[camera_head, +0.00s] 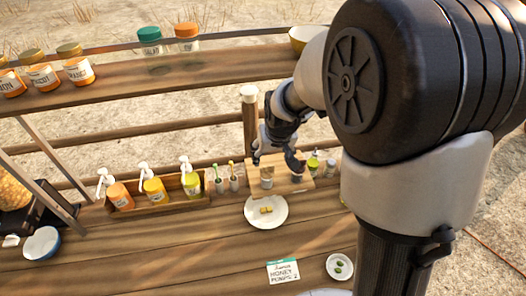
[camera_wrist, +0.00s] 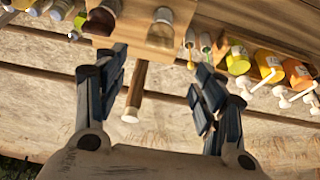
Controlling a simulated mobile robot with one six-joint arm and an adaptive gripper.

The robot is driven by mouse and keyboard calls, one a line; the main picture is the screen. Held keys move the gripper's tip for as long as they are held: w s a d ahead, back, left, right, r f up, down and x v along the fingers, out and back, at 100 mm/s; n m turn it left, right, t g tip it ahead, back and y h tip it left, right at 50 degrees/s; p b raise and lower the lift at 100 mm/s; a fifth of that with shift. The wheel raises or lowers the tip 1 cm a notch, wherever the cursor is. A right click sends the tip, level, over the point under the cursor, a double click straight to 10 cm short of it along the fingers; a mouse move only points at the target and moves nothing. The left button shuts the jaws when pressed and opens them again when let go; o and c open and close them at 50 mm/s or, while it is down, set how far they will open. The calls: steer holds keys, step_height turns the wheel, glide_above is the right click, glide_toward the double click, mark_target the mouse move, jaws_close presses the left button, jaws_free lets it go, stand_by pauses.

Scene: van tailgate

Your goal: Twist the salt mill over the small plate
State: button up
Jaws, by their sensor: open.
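Two small mills stand in a wooden rack at the back of the table. One has a pale body (camera_head: 266,180) and also shows in the wrist view (camera_wrist: 163,31). The other, darker one also shows in the wrist view (camera_wrist: 101,20). I cannot read which is salt. My gripper (camera_head: 276,160) is open and empty, above and close to the rack (camera_head: 284,184). In the wrist view its fingers (camera_wrist: 160,62) are spread apart, touching neither mill. A white plate (camera_head: 266,222) with yellow pieces lies in front of the rack. A smaller plate (camera_head: 340,276) with green pieces lies front right.
A wooden tray (camera_head: 166,204) with pump bottles stands left of the rack, with small brush-like items (camera_head: 233,182) between. Small bottles (camera_head: 313,163) stand right of it. A shelf (camera_head: 190,68) with jars crosses above. A card (camera_head: 283,271) lies in front. The table's left middle is clear.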

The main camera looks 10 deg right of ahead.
mark_target(267, 167)
steer(key=x, duration=1.1)
steer(key=shift+w+f+b, duration=0.25)
steer(key=shift+b, duration=0.1)
steer(key=shift+c, duration=0.2)
steer(key=c, duration=1)
steer(key=shift+f+m+b, duration=0.1)
steer(key=shift+m+b, duration=0.3)
steer(key=shift+b, duration=0.45)
